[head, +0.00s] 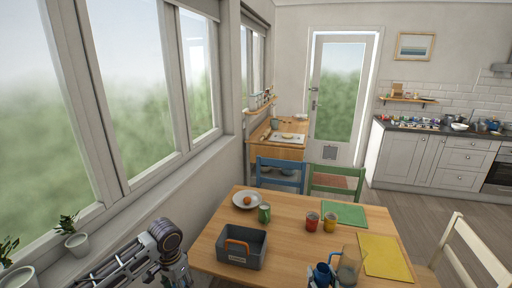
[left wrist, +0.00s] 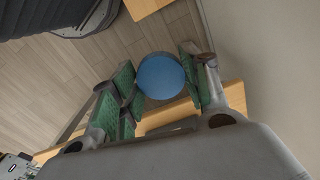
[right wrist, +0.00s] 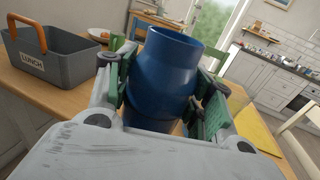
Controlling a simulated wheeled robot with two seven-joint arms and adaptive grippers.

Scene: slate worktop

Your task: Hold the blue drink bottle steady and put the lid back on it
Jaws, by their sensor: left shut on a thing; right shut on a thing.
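The blue drink bottle (right wrist: 168,65) stands upright with its open mouth showing in the right wrist view. It is also at the table's near edge in the head view (head: 321,275). My right gripper (right wrist: 163,88) is shut on it, one green-padded finger on each side; it also shows in the head view (head: 326,278). My left gripper (left wrist: 162,80) is shut on a round blue lid (left wrist: 160,76), seen face-on between its green pads. In the head view my left gripper (head: 177,274) is at the bottom, left of the table and apart from the bottle; the lid cannot be made out there.
A grey lunch box (head: 242,248) with an orange handle stands on the wooden table (head: 290,232), left of the bottle. A yellow mat (head: 386,257) lies right.

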